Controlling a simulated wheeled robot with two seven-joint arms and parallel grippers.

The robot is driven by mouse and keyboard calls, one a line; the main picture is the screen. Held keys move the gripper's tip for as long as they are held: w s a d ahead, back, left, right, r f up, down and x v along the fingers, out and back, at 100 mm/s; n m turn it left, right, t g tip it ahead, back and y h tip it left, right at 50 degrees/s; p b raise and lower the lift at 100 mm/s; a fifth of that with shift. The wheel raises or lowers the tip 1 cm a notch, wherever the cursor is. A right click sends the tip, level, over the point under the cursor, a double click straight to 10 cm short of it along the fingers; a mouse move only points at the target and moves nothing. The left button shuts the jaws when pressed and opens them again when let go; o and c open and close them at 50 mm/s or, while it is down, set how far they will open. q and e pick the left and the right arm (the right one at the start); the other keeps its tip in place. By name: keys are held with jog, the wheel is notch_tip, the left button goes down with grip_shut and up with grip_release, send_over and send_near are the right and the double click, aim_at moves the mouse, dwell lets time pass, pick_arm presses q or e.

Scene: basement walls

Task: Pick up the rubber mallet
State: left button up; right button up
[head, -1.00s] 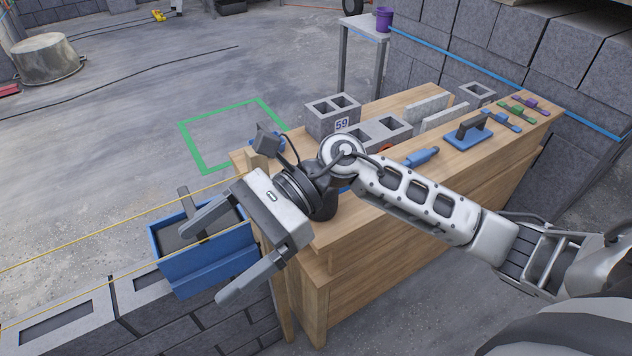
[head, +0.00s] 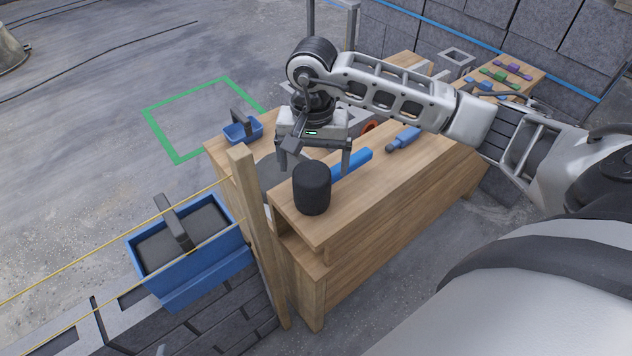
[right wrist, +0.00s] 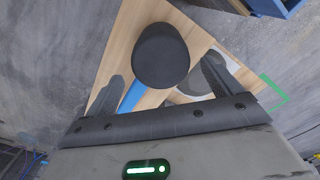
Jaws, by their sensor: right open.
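The rubber mallet lies on the near end of the wooden workbench (head: 385,190). Its black head (head: 312,188) is toward me and its blue handle (head: 352,163) runs back to the right. My right gripper (head: 315,166) is open and points down over the mallet, just behind the head. In the right wrist view the black head (right wrist: 161,55) shows beyond the open fingers, and a short piece of blue handle (right wrist: 131,96) lies between them. The rest of the handle is hidden by the gripper body there. I cannot tell the exact height gap. My left gripper is not in view.
A wooden post (head: 258,225) with yellow string stands left of the bench. A blue-handled tool (head: 403,138) lies right of the mallet.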

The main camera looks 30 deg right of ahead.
aim_at(336, 173)
jog(key=shift+w+f+p, duration=0.1)
jog(key=shift+f+p, duration=0.25)
jog(key=shift+f, duration=3.2)
jog(key=shift+w+r, duration=0.1)
jog(key=c, duration=1.3)
